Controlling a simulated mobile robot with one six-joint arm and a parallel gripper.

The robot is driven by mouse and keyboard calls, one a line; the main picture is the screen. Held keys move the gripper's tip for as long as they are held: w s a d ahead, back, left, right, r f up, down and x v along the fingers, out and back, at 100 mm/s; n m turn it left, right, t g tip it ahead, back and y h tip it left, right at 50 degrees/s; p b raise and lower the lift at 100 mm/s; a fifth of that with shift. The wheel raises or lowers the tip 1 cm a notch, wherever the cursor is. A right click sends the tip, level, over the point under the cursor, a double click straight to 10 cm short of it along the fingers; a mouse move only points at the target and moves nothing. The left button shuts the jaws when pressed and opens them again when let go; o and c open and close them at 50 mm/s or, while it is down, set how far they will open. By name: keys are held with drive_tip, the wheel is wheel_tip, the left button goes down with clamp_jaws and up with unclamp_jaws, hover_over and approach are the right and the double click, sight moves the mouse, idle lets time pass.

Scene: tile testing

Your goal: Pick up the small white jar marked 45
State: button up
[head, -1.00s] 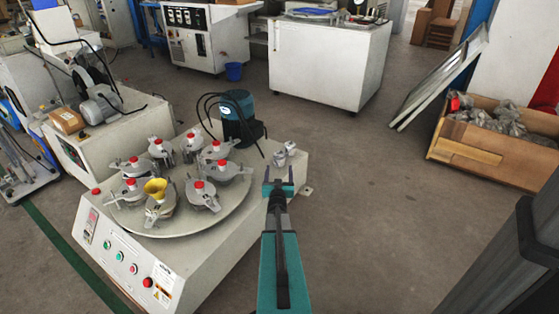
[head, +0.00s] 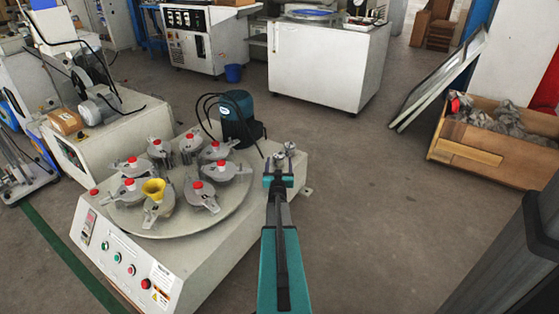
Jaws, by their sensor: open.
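My gripper (head: 279,165) is open at the right end of the white machine's top. Two small pale grey-white objects stand just beyond it: one (head: 279,157) by the fingertips and one (head: 290,148) slightly farther and to the right. They look like small jars, but no number is readable, so I cannot tell which is marked 45. The fingers partly cover the nearer one. I cannot tell whether it is between the fingers or just beyond them.
The white machine (head: 225,255) carries a round plate (head: 190,228) with several metal clamped pots with red knobs and a yellow funnel (head: 154,188). A teal motor (head: 237,115) with black hoses stands behind. A wooden crate (head: 470,155) is at the right; the floor between is clear.

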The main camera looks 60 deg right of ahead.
sight(279, 160)
drive_tip(key=shift+w+d, duration=0.1)
drive_tip(key=shift+b+x, duration=0.95)
drive_tip(key=shift+x, duration=1.55)
drive_tip(key=shift+r, duration=0.1)
drive_tip(key=c, duration=1.2)
drive_tip(key=shift+r, duration=0.15)
